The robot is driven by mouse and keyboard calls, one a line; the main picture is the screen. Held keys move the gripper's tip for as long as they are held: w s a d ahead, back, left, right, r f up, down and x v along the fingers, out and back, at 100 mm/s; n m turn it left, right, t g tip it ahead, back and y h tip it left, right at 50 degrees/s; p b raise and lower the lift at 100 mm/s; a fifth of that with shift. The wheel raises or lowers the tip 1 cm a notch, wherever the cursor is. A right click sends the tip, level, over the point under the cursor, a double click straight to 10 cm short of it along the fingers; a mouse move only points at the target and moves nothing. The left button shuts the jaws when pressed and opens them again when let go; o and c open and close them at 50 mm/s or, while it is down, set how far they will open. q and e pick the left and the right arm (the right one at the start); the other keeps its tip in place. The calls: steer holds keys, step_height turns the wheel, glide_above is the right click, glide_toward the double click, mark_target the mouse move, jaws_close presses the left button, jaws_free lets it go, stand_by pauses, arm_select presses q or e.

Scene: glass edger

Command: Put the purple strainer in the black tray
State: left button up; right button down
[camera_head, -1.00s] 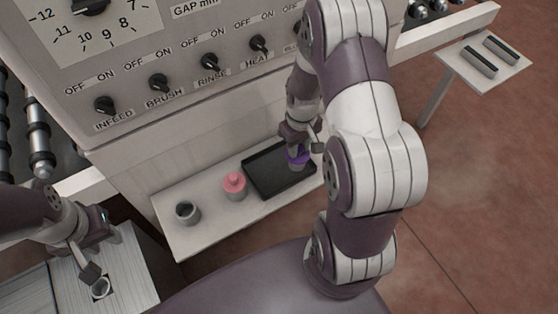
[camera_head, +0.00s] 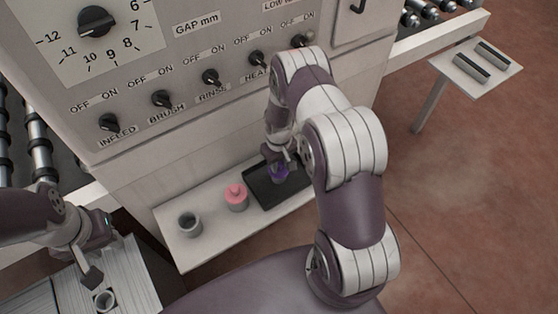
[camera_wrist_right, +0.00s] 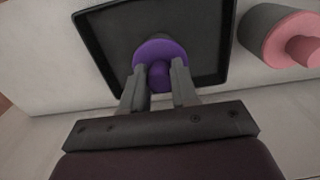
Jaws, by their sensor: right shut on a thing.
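The purple strainer (camera_head: 279,174) is over the black tray (camera_head: 262,197) on the shelf below the panel. In the right wrist view the strainer (camera_wrist_right: 160,60) sits between the two fingers of my right gripper (camera_wrist_right: 158,85), which is shut on it, with the tray (camera_wrist_right: 205,45) around and behind it. I cannot tell whether the strainer touches the tray floor. My left gripper (camera_head: 98,262) hangs at the lower left above a striped pale surface, near a small grey ring-shaped part; its finger gap is unclear.
A pink-topped grey part (camera_head: 236,197) and an open dark cup (camera_head: 189,223) stand on the shelf (camera_head: 205,250) left of the tray. The control panel with knobs (camera_head: 162,99) rises behind. A small side table (camera_head: 475,62) is at the upper right.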

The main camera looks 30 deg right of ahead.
steer(key=shift+f, duration=0.15)
steer(key=c, duration=0.9)
jaws_free()
steer(key=shift+o, duration=0.2)
steer(key=shift+r, duration=0.25)
step_height(320, 180, up, 11)
steer(key=b, duration=0.2)
steer(key=s+a+r, duration=0.4)
steer(key=s+r, duration=0.2)
steer(key=s, duration=0.1)
steer(key=s+a+r+t, duration=0.1)
steer(key=s+a+r, duration=0.3)
steer(key=s+r, duration=0.2)
steer(key=shift+s+m, duration=0.3)
steer(key=shift+s, duration=0.5)
